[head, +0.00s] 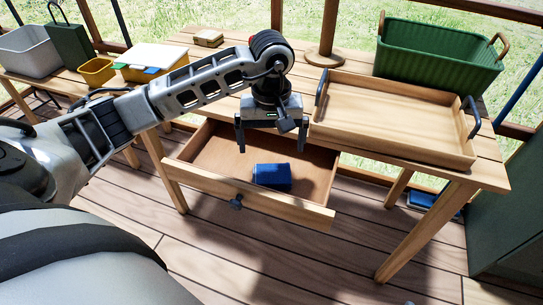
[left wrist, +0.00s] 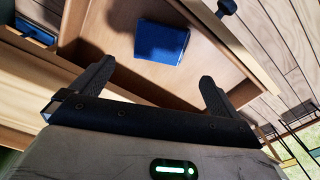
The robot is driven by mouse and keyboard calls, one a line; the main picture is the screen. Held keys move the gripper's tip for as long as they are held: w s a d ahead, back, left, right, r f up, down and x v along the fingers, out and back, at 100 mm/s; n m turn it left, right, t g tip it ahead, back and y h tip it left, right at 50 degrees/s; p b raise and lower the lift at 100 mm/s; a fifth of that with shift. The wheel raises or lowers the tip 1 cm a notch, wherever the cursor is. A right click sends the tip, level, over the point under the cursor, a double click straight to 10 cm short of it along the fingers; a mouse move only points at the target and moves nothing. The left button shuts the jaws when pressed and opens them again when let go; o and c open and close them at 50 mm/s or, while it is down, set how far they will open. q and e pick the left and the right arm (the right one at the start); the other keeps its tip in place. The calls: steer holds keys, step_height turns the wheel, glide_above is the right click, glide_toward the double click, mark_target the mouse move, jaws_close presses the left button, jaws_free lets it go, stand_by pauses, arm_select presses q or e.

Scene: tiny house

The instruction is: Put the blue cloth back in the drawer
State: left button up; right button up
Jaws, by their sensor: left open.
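The blue cloth (head: 271,176) lies folded or rolled on the bottom of the open drawer (head: 215,155), towards its front. The drawer is pulled out from under the wooden table. My left gripper (head: 271,150) is above the drawer, open and empty, pointing down. In the left wrist view the cloth (left wrist: 161,42) lies beyond the two spread fingertips (left wrist: 158,78), apart from them. The drawer knob (left wrist: 227,7) shows at the top. My right gripper is not in view.
A wooden tray (head: 390,152) with dark handles sits on the table, right of my left gripper. A green basket (head: 440,55) stands behind it. A yellow bin (head: 97,72) and a grey bin (head: 30,52) stand at the left. A green cabinet (head: 510,215) is at the right.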

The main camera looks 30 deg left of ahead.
arm_select(q)
step_height(320, 180, up, 4)
steer(key=shift+f, duration=0.15)
steer(key=shift+s, duration=0.1)
stand_by(0.5)
